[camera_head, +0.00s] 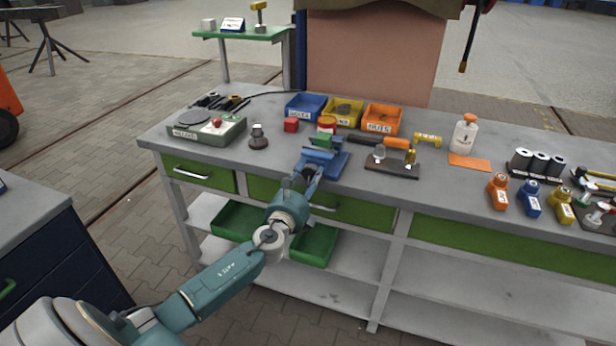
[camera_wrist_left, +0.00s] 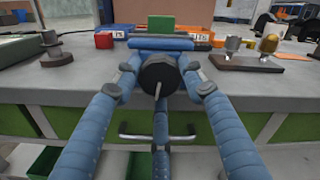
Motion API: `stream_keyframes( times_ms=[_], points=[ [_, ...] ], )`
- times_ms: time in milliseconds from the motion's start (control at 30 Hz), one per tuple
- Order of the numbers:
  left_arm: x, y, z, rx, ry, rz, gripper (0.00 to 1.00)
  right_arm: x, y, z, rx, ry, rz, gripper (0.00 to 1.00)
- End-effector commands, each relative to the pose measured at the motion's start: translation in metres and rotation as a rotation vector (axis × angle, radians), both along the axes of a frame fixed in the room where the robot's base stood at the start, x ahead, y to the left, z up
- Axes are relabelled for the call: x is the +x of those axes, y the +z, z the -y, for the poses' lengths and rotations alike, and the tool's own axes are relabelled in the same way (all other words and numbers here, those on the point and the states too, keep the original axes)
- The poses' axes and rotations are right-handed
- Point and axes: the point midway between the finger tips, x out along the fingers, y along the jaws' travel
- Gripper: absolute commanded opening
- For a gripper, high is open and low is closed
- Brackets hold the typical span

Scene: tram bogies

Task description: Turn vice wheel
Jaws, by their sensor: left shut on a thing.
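The blue vice (camera_head: 335,161) stands near the front edge of the workbench (camera_head: 270,170), with a green block (camera_head: 326,139) at its top; the block also shows in the left wrist view (camera_wrist_left: 161,25). The vice wheel (camera_wrist_left: 157,76) is a dark round disc with a thin light pin, facing the left wrist camera. My left gripper (camera_head: 303,174) reaches the vice from the front. In the left wrist view its blue fingers (camera_wrist_left: 160,88) are closed around the wheel, two from the sides and one from below. In the head view the gripper mostly hides the wheel. My right gripper is not in view.
Blue (camera_head: 305,107), yellow (camera_head: 343,112) and orange (camera_head: 382,119) bins stand behind the vice. A red block (camera_head: 291,125) and a dark knob-like part (camera_head: 258,137) stand left of it. A dark board with fittings (camera_head: 392,167) lies right. Drawers and green trays are below.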

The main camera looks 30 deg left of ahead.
Motion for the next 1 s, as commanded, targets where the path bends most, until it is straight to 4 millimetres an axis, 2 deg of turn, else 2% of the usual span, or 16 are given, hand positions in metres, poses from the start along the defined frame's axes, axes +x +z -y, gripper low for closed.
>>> stream_keyframes(
  times_ms=[33, 667, 700, 767, 1000],
  points=[
    [-0.0003, -0.0054, 0.007, 0.012, -0.014, -0.012, 0.15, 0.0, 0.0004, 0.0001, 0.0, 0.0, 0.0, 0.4],
    [-0.0016, -0.0102, 0.0063, 0.051, -0.012, -0.028, 0.15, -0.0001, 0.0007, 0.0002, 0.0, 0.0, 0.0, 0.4],
    [-0.0017, -0.0105, 0.0063, 0.051, -0.012, -0.028, 0.49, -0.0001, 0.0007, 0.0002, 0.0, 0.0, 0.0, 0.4],
    [-0.0017, -0.0105, 0.0064, 0.051, -0.012, -0.028, 0.6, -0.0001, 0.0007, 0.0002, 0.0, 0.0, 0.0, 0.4],
    [-0.0011, -0.0064, 0.0035, 0.053, -0.007, -0.023, 0.6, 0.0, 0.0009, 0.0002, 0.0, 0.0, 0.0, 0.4]
  ],
)
